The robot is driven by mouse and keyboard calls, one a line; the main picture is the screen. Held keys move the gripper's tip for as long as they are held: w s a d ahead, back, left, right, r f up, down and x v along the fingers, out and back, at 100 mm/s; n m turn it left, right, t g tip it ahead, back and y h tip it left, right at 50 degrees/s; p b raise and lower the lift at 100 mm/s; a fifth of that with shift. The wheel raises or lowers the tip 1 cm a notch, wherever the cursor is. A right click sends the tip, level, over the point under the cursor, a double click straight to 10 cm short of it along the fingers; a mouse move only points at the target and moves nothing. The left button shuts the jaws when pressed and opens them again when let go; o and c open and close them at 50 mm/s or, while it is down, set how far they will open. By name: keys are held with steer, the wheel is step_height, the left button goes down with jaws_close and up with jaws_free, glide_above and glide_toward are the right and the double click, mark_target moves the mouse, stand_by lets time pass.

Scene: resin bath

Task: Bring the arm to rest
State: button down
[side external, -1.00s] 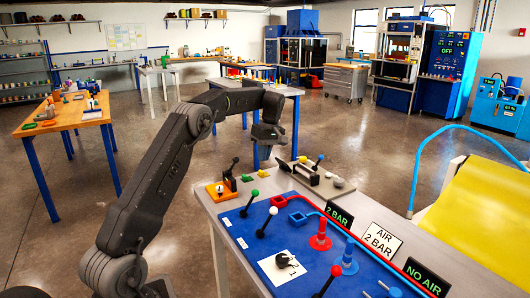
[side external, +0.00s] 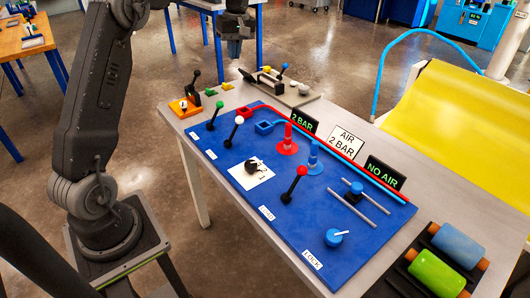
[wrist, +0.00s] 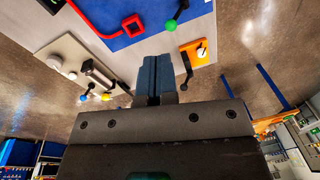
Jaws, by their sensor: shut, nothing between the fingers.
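My gripper (side external: 234,48) hangs at the top of the side view, past the far end of the grey table (side external: 478,196), with its upper arm links cut off by the frame. In the wrist view my gripper (wrist: 155,66) has its two blue-grey fingers together, with nothing between them. It is apart from the things on the table.
An orange block with a black lever (side external: 186,106) and a grey plate (side external: 298,95) with small levers stand at the table's far end. Signs (side external: 346,147) stand along the panel. Green (side external: 437,273) and blue rollers lie at front right.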

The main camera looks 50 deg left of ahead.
steer(key=s+d+r+m+t, duration=0.25)
steer(key=s+d+m, duration=0.2)
steer(key=d, duration=0.35)
steer(key=s+d+r+m+t, duration=0.1)
steer(key=s+d+r+m, duration=0.25)
steer(key=s+d, duration=0.35)
steer(key=s+d+f+m+t, duration=0.1)
steer(key=s+d+f+m, duration=0.2)
steer(key=s, duration=0.4)
steer(key=s+d+f+m+t+h, duration=0.1)
steer(key=s+d+f+m+t, duration=0.1)
steer(key=s+d, duration=0.5)
steer(key=d+f+m, duration=0.1)
steer(key=m, duration=0.1)
steer(key=shift+s+f+m, duration=0.15)
steer(key=shift+f+m, duration=0.05)
steer(key=shift+m, duration=0.2)
steer(key=c, duration=1.8)
jaws_free()
steer(key=shift+c, duration=0.2)
